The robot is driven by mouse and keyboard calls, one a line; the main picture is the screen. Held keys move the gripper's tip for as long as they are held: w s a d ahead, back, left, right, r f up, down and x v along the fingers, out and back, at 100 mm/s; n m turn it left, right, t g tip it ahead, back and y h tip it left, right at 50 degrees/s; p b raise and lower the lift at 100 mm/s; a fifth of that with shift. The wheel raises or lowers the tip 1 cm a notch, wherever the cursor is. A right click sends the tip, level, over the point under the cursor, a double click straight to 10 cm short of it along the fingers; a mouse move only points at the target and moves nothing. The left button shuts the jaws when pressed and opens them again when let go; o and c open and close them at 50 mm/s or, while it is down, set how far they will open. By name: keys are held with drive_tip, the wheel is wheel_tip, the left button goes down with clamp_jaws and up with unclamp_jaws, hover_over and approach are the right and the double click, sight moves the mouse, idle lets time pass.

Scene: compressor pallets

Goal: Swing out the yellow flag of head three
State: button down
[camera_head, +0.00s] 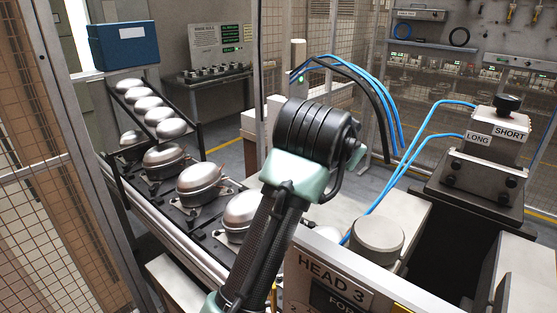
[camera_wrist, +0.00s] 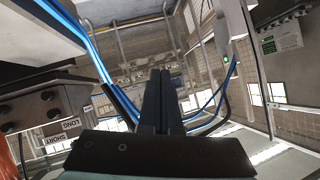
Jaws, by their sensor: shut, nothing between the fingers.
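The HEAD 3 sign (camera_head: 332,280) is on the front of a pale machine at the bottom of the head view, with a dark plate partly cut off below it. A small yellow piece (camera_head: 402,308) shows at the bottom edge beside the sign; I cannot tell if it is the flag. A thin yellow sliver (camera_head: 274,296) also shows left of the sign, next to my arm. My gripper (camera_wrist: 160,73) shows in the wrist view with its two dark fingers together, shut and empty. In the head view my arm rises in front of the machine and I cannot make out the fingers.
A block marked LONG and SHORT (camera_head: 496,130) with a black knob stands at the right, and also in the wrist view (camera_wrist: 38,112). Blue hoses (camera_head: 398,130) arch behind my arm. Silver compressors (camera_head: 203,183) line a conveyor at the left. Mesh fencing surrounds the area.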

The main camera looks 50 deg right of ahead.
drive_tip(key=s+a+f+m+g+y, duration=0.1)
drive_tip(key=s+f+m+g+y, duration=0.2)
drive_tip(key=f+y, duration=0.45)
drive_tip(key=w+a+m+t+y, duration=0.1)
drive_tip(key=a+m+t+y, duration=0.1)
drive_tip(key=a+y, duration=0.6)
drive_tip(key=w+a+f+h+p, duration=0.1)
drive_tip(key=w+a+f+p, duration=0.3)
drive_tip(key=f, duration=0.5)
drive_tip(key=shift+a+f+p, duration=0.3)
drive_tip(key=shift+a, duration=0.85)
drive_tip(key=shift+w, duration=0.1)
